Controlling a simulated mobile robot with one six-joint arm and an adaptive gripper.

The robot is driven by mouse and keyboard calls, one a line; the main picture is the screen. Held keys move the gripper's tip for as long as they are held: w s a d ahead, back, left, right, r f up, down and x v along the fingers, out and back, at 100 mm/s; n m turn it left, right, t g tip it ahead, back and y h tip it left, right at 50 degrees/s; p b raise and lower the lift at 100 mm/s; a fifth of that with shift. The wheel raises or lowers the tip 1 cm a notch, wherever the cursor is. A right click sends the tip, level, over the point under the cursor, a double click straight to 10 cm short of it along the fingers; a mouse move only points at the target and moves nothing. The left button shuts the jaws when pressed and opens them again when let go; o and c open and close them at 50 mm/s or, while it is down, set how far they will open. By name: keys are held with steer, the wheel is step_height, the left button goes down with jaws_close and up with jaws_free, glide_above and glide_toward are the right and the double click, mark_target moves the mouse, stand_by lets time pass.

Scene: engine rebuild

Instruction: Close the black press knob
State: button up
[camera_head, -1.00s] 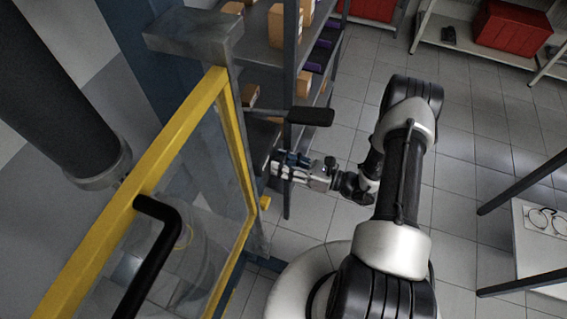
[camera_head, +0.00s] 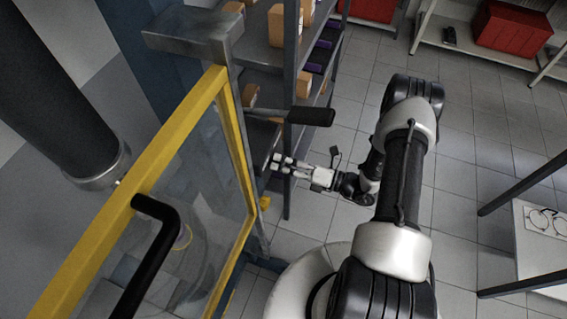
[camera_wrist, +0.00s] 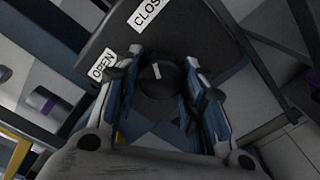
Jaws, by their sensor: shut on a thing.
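The black press knob (camera_wrist: 160,80) shows in the wrist view as a round dark knob with a short pale mark on top. It sits on a dark panel (camera_wrist: 205,35) with white labels, OPEN (camera_wrist: 102,66) at its left and CLOSE, partly cut off, (camera_wrist: 148,12) above it. My gripper (camera_wrist: 163,65) has one finger on each side of the knob and is shut on it. In the head view my gripper (camera_head: 277,162) is at the press's right side; the knob cannot be made out there.
The yellow-framed clear guard (camera_head: 190,125) with a black handle (camera_head: 155,235) stands at left. A black-gripped lever (camera_head: 310,116) sticks out above my gripper. Shelves with boxes (camera_head: 285,25) stand behind. Tiled floor (camera_head: 470,150) is open at right.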

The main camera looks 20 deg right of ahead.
steer(key=shift+m, duration=0.3)
stand_by(0.4)
steer(key=o, duration=1.1)
steer(key=v, duration=1.2)
steer(key=shift+d, duration=0.1)
